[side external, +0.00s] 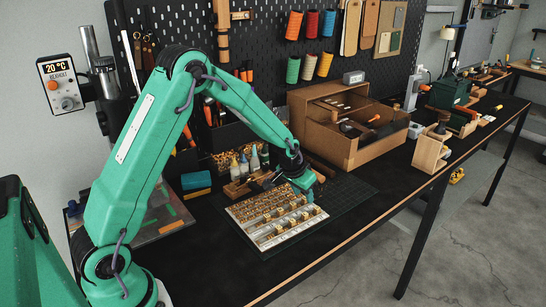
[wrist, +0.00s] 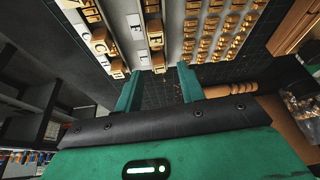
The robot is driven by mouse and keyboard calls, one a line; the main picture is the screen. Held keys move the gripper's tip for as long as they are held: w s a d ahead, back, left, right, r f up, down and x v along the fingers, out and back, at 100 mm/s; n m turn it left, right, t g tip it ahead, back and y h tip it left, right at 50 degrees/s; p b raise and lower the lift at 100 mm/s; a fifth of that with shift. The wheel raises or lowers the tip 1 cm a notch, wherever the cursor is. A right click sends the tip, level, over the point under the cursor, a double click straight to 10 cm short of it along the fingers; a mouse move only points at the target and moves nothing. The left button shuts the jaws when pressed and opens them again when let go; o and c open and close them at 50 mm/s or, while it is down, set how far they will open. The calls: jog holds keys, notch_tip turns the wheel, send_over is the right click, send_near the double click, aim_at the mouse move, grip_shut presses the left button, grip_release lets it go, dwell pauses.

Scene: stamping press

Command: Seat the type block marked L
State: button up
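A pale type tray (side external: 246,213) lies on the dark mat, with rows of brass-coloured type blocks (side external: 275,222). In the wrist view, blocks with raised letters stand in columns beside white label cells (wrist: 138,28). The letters are small and tilted, so I cannot tell which block is marked L. My gripper (side external: 308,188) is over the tray's right end, pointing down. In the wrist view my gripper (wrist: 159,70) has its two green fingers spread apart. A block (wrist: 157,61) at a column's end shows between and just beyond the fingertips; it does not appear clamped.
A wooden box (side external: 340,140) with compartments stands behind and right of the tray. The dark cutting mat (side external: 345,195) is clear right of the tray.

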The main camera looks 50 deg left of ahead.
jog(key=v, duration=0.6)
jog(key=shift+r, duration=0.15)
dwell(0.4)
jog(key=s+d+r, duration=0.4)
jog(key=s+r, duration=0.9)
jog(key=s+d+r+m+t, duration=0.1)
jog(key=s+d+r, duration=0.1)
jog(key=s, duration=1.3)
jog(key=shift+s+d+r+h, duration=0.2)
jog(key=shift+d+h, duration=0.05)
jog(key=shift+h, duration=0.05)
dwell(0.4)
